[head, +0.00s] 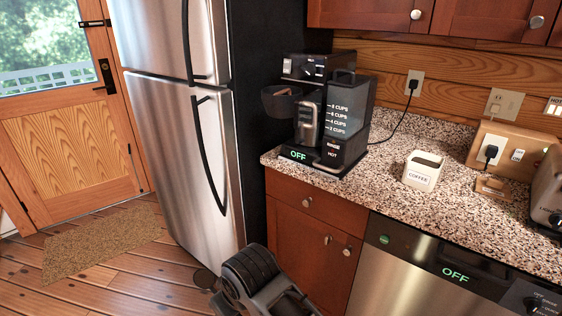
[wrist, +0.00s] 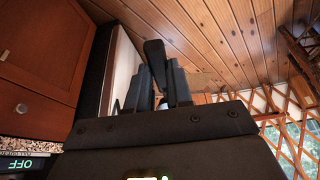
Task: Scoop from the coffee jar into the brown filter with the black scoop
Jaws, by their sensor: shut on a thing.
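The white coffee jar (head: 422,171), labelled COFFEE, stands upright on the speckled counter; its contents cannot be made out. The coffee maker (head: 327,120) stands to its left, with its dark filter basket (head: 281,103) swung out at the left side. A brownish inside shows in the basket, but I cannot make out the filter clearly. My gripper (wrist: 161,80) is shut on the black scoop (wrist: 154,52), which sticks out between the fingers in the wrist view. In the head view a dark round end of the scoop (head: 205,279) shows low over the floor, away from jar and basket.
The steel fridge (head: 180,120) stands left of the counter (head: 385,190). The dishwasher (head: 425,270) is below the counter. An outlet box (head: 497,148) and a toaster (head: 548,190) are to the right of the jar. The counter between coffee maker and jar is clear, with a cord behind.

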